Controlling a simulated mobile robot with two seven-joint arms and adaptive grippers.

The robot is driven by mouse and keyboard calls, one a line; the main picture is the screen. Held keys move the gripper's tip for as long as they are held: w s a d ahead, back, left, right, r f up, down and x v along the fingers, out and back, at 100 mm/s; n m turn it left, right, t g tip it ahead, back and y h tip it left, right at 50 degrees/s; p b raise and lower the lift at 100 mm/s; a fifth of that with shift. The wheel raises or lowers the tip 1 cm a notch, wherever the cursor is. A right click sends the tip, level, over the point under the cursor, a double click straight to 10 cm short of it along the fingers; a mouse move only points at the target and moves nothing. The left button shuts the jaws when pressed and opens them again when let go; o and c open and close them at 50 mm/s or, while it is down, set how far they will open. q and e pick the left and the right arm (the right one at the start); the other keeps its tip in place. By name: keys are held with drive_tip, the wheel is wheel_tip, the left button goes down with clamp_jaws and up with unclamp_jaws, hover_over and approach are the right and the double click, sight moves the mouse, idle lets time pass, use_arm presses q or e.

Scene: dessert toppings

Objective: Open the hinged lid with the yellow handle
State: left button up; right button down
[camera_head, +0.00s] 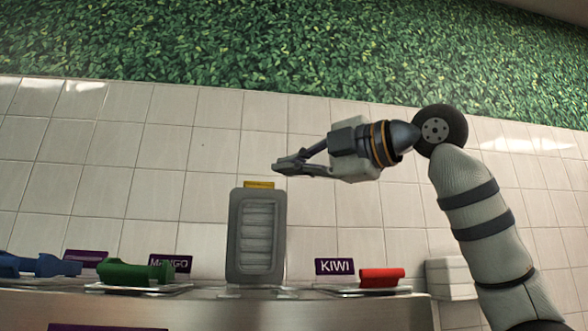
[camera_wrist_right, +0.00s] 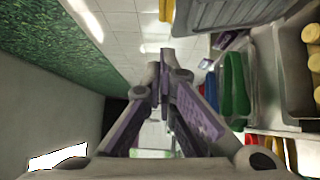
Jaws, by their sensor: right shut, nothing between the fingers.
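The grey lid (camera_head: 256,236) stands upright on its hinge at the back of the counter, with its yellow handle (camera_head: 259,185) at the top edge. In the right wrist view the raised lid (camera_wrist_right: 235,12) is at the top, and the yellow handle (camera_wrist_right: 166,10) shows to its left. My right gripper (camera_head: 278,167) is shut and empty. It is just above and to the right of the handle in the head view, apart from it. In the right wrist view its fingertips (camera_wrist_right: 166,62) meet with nothing between them. My left gripper is not in view.
Lids with a green handle (camera_head: 135,272), a red handle (camera_head: 382,277) and blue handles (camera_head: 40,264) lie flat on the counter (camera_head: 210,310). Purple signs read MANGO (camera_head: 170,264) and KIWI (camera_head: 335,267). An open bin (camera_wrist_right: 290,60) holds pale yellow pieces (camera_wrist_right: 313,62). The tiled wall is behind.

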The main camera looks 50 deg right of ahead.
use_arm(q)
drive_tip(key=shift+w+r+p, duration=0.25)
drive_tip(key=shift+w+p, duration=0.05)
use_arm(e)
drive_tip(key=w+d, duration=0.2)
drive_tip(key=w, duration=0.6)
drive_tip(key=shift+w+r, duration=0.2)
